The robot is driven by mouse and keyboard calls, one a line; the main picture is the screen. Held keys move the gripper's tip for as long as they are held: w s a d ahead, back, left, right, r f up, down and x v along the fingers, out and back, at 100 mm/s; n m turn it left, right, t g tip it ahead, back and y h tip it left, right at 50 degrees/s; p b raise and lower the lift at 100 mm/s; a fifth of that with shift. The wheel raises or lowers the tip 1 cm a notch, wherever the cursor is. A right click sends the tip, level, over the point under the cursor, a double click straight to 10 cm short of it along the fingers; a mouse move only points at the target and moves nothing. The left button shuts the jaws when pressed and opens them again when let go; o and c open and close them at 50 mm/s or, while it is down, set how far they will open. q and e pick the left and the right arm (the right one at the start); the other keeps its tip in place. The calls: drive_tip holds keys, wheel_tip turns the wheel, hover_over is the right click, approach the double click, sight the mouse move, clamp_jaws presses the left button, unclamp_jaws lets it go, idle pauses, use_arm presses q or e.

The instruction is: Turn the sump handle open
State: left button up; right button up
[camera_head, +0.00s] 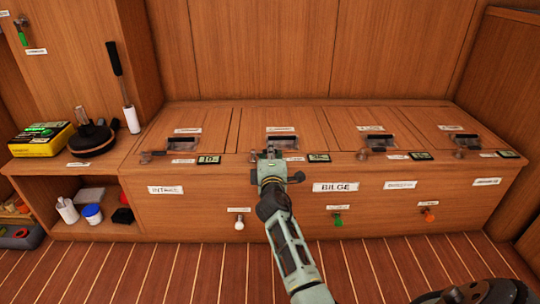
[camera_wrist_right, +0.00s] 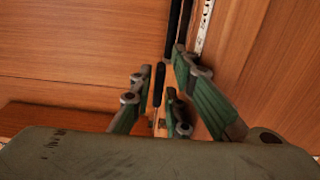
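Small coloured handles sit on the front of the wooden bench: a white one (camera_head: 239,223), a green one (camera_head: 338,220) and an orange one (camera_head: 428,215). The small tags above them are too small to read, so I cannot tell which is the sump handle. My right gripper (camera_head: 270,156) is at the bench's top front edge, by the second lid, above and right of the white handle. In the right wrist view its fingers (camera_wrist_right: 163,88) are apart, with a thin dark bar showing between them; I see no grip on it. My left gripper is not in view.
The bench top (camera_head: 230,140) has several lids with dark recesses and small metal latches. Large labels include BILGE (camera_head: 336,187). The striped floor in front is open.

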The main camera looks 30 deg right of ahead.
drive_tip(key=shift+c, duration=0.6)
clamp_jaws()
